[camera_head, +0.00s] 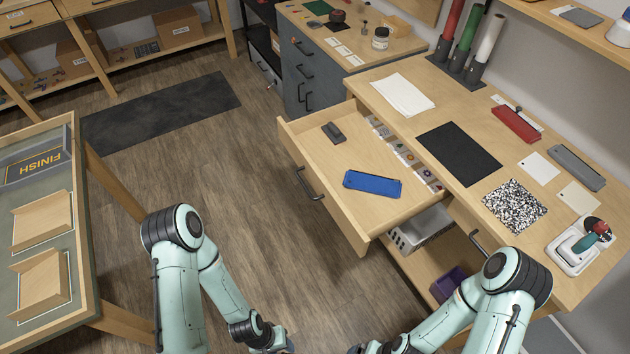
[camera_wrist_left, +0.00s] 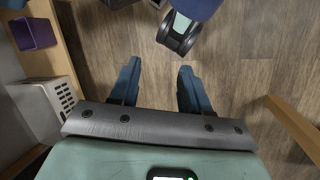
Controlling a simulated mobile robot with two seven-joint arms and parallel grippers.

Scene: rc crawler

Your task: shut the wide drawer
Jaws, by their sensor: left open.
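The wide drawer (camera_head: 295,140) is pulled well out from the wooden workbench (camera_head: 545,245) in the head view. Its dark bar handle (camera_head: 306,184) is on the front panel. A blue flat case (camera_head: 372,183) and a small dark block (camera_head: 333,132) lie in it, with several small parts in compartments along its back. My left gripper (camera_wrist_left: 157,82) is open and empty over the wood floor in the left wrist view. Both arms reach down out of the bottom of the head view, so neither gripper shows there. My right gripper is not seen.
Below the drawer, a shelf holds a grey perforated bin (camera_head: 420,228) and a purple bin (camera_head: 448,284). A second handle (camera_head: 477,241) is right of the drawer. A table with a FINISH sign (camera_head: 38,167) stands at left. Floor before the drawer is clear.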

